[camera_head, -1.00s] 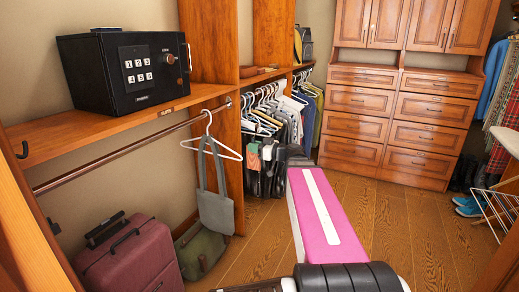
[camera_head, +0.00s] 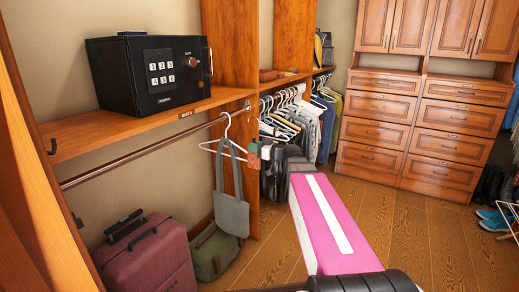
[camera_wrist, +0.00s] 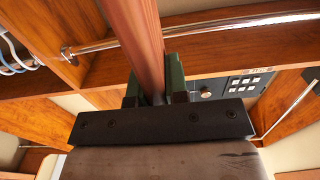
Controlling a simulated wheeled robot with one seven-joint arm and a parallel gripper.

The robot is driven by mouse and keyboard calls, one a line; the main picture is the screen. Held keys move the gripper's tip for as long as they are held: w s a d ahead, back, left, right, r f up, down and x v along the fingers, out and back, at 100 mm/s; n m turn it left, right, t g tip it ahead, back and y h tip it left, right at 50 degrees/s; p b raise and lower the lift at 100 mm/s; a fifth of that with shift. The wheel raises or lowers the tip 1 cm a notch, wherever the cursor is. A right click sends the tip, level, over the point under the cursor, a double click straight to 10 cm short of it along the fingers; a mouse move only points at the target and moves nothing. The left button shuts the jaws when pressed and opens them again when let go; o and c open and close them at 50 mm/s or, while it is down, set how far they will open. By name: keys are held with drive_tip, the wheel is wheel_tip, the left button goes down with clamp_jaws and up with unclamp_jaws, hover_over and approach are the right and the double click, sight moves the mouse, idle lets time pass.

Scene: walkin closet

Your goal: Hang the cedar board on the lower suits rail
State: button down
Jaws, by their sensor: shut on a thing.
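The cedar board (camera_wrist: 133,35) is a long reddish-brown strip in the wrist view. My gripper (camera_wrist: 154,88) is shut on it, with a green finger on each side. In the head view a small reddish-brown piece beyond my arm, near the hanger, seems to be the board (camera_head: 253,157); most of my gripper is hard to make out there. A bare metal rail (camera_head: 150,148) runs under the shelf with the safe; a metal rail (camera_wrist: 220,36) also crosses the wrist view behind the board. The board looks apart from the rail, though depth is unclear.
A white hanger (camera_head: 226,140) and a grey bag (camera_head: 232,205) hang at the rail's far end. A black safe (camera_head: 155,72) stands on the shelf (camera_head: 75,138). A maroon suitcase (camera_head: 150,255) stands below. The rail's near and middle stretch is clear.

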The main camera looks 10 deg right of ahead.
drive_tip(key=f+x, duration=0.3)
drive_tip(key=x, duration=1.8)
idle(0.9)
drive_tip(key=c, duration=1.1)
unclamp_jaws()
drive_tip(key=shift+o, duration=0.2)
